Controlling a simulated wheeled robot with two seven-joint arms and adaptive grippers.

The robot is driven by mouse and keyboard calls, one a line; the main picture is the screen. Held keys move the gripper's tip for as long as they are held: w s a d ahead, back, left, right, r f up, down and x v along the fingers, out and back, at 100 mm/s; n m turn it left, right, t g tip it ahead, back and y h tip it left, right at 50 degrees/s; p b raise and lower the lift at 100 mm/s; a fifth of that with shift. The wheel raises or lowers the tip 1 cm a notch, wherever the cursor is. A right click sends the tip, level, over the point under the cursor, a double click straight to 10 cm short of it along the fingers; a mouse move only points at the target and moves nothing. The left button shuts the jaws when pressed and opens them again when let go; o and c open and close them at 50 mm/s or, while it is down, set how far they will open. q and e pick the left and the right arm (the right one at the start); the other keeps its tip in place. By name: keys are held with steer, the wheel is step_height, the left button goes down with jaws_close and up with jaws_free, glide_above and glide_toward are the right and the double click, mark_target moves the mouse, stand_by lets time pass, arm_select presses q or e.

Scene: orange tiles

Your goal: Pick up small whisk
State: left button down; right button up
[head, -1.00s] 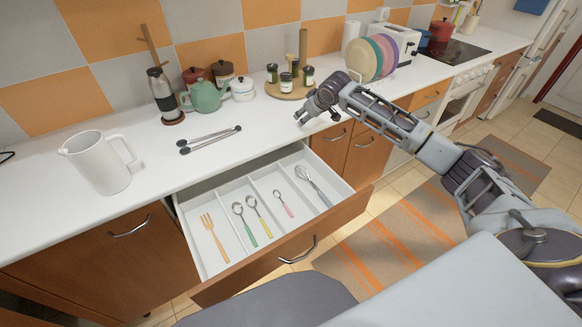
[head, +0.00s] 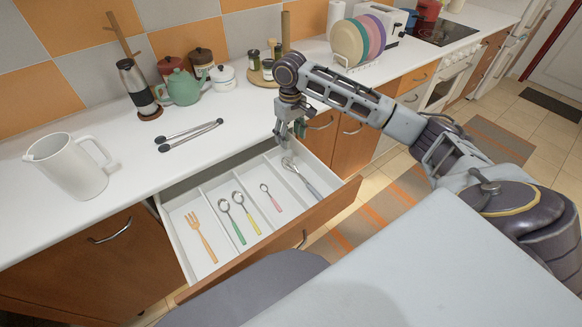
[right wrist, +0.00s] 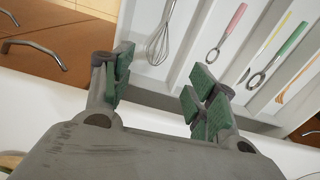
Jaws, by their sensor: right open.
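The small whisk (head: 302,178) lies in the right-hand compartment of the open drawer (head: 170,213), its wire head toward the counter and its grey handle toward the drawer front. It also shows in the right wrist view (right wrist: 160,42), beyond my fingers at the upper middle. My right gripper (head: 290,136) is above the drawer's back right corner, near the whisk's wire head and apart from it. In the right wrist view its green-padded fingers (right wrist: 158,88) are spread, with nothing between them. My left gripper is not in view.
Other compartments hold an orange fork (head: 201,238) and several spoons, including a pink-handled one (head: 270,197). Tongs (head: 190,134) and a white pitcher (head: 72,167) stand or lie on the counter. Drawer dividers and the raised front (head: 275,243) border the whisk's compartment.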

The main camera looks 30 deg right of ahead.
glide_above(291, 161)
step_height(291, 161, down, 8)
steer(key=shift+a+r+b, duration=0.1)
steer(key=shift+r+b, duration=0.05)
steer(key=shift+b, duration=0.2)
steer(key=shift+f, duration=0.45)
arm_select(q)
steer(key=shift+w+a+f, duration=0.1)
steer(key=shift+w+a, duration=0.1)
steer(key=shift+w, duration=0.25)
arm_select(e)
steer(key=shift+f, duration=0.15)
